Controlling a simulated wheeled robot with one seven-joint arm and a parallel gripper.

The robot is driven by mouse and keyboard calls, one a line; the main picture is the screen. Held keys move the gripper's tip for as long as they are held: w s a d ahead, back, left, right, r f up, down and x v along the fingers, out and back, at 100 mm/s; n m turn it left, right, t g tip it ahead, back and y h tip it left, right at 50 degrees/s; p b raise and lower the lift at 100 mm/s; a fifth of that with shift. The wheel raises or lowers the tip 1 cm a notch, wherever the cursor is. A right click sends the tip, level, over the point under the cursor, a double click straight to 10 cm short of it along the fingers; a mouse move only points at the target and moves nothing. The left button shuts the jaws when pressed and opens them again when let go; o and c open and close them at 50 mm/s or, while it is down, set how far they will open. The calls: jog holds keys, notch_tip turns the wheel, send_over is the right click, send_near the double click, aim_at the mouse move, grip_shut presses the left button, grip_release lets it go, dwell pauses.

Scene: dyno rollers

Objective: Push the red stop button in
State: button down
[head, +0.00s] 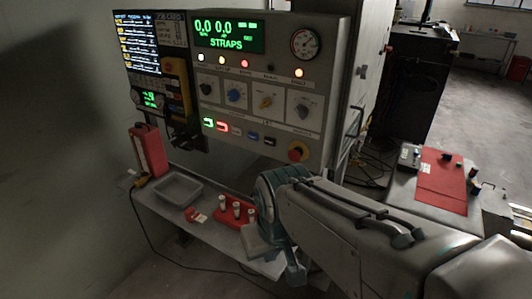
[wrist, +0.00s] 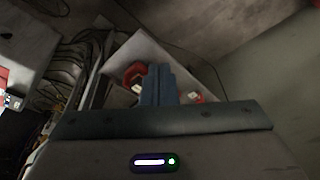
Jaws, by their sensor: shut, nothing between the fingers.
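The fingertips cannot be clearly seen there.
A narrow bench (head: 158,208) below the panel holds a grey tray (head: 178,188), a red rack (head: 236,212) with pale cylinders, and a red container (head: 148,150) at its left. A handle and cables are right of the panel. A grey cart (head: 404,186) stands at right.

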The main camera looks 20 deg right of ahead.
aim_at(293, 157)
jog(key=w+d+n+g+h+p, duration=0.3)
jog(key=w+d+n+h+p, duration=0.15)
jog(key=d+n+h, duration=0.7)
jog(key=w+a+n+t+h+p, duration=0.2)
jog(key=w+a+n+t, duration=0.5)
jog(key=w+n+t, duration=0.4)
jog(key=w+n+p, duration=0.1)
jog(key=n, duration=0.2)
jog(key=shift+w+a+h, duration=0.15)
jog(key=shift+w+h, duration=0.1)
jog(key=shift+h, duration=0.1)
jog(key=shift+r, duration=0.1)
jog(key=p+x, duration=0.4)
jog(key=x, duration=0.9)
jog(key=shift+r+p, duration=0.2)
jog(key=shift+p, duration=0.15)
jog(key=shift+w+d+f, duration=0.1)
jog(key=shift+w+d, duration=0.3)
jog(key=shift+d, duration=0.05)
